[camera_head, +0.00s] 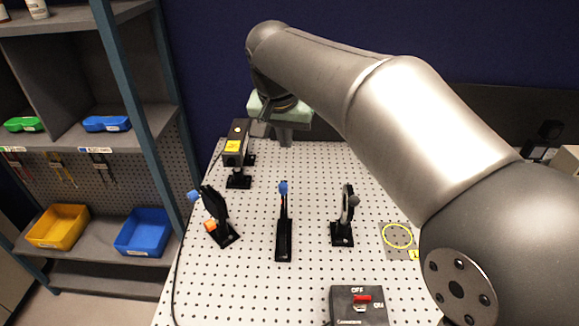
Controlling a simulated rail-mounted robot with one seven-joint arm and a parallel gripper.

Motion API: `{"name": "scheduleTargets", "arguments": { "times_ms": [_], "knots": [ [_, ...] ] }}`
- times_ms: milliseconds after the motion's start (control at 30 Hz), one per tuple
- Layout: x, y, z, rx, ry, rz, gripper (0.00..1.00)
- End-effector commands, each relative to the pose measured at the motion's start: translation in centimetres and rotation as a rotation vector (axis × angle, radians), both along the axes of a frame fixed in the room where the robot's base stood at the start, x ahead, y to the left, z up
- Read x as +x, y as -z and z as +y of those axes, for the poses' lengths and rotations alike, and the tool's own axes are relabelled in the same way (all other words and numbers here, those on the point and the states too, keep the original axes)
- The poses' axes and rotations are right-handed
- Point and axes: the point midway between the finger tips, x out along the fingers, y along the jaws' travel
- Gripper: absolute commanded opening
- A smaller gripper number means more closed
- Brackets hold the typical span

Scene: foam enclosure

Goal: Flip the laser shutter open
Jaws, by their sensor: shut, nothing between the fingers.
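A black laser housing (235,142) with a yellow label stands on a post at the back left of the perforated board. In front of it is a tilted black mount (215,205) with a blue knob and a small orange block. Right of that, a thin upright black piece (284,215) with a blue tip stands on a long base. I cannot tell which of these two is the shutter, or whether it is open. My gripper (285,142) hangs at the back of the board, right of the laser housing. Its fingers are shut and empty, apart from both mounts.
The perforated board (265,170) has free room between the mounts. A black round-framed mount (343,215) and a yellow ring mark (398,235) are to the right. A switch box (345,310) marked OFF and ON, with a red rocker, sits in front. Shelves (75,150) stand left.

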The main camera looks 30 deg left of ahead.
Motion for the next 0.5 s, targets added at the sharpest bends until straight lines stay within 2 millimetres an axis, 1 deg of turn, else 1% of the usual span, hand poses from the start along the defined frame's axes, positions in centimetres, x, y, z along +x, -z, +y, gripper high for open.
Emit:
{"name": "scheduleTargets", "arguments": {
  "times_ms": [333, 433, 500],
  "knots": [
    [0.0, 0.1, 0.1, 0.0, 0.0, -0.001, 0.0],
    [0.3, 0.7, 0.2, 0.0, 0.0, -0.001, 0.0],
    [0.6, 1.6, 0.2, -0.002, 0.001, 0.0, 0.0]
  ]
}}
